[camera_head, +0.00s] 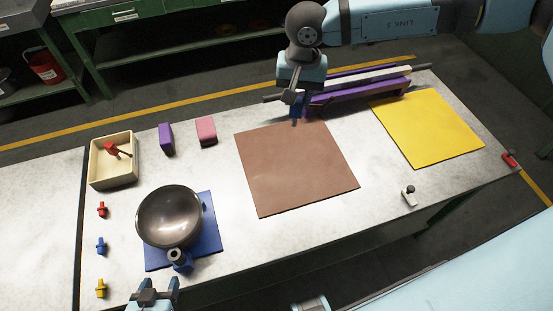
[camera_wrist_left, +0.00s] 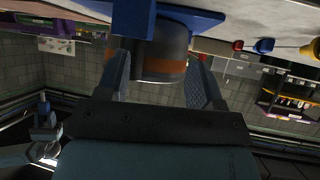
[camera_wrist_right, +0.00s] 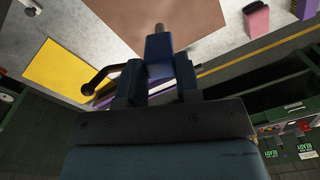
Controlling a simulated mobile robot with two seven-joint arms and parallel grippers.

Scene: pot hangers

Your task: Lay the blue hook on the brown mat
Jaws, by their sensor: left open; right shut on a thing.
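My right gripper (camera_head: 296,100) is shut on the blue hook (camera_head: 297,113), above the back edge of the table, beside the purple rail and just behind the brown mat (camera_head: 295,170). In the right wrist view the blue hook (camera_wrist_right: 158,55) shows as a blue block between the fingers, with a grey tip pointing toward the brown mat (camera_wrist_right: 165,18). A dark curved piece (camera_wrist_right: 105,75) shows beside the left finger; I cannot tell whether it belongs to the hook. The brown mat looks bare. My left gripper (camera_head: 155,292) is open at the front edge, near the pan's handle.
A dark pan (camera_head: 168,216) sits on a blue mat (camera_head: 210,237) at front left. A purple-and-white rail (camera_head: 360,90) runs along the back. A yellow mat (camera_head: 427,128) lies right. A wooden tray (camera_head: 92,165) holding a red piece, purple and pink blocks, and small coloured pegs stand left.

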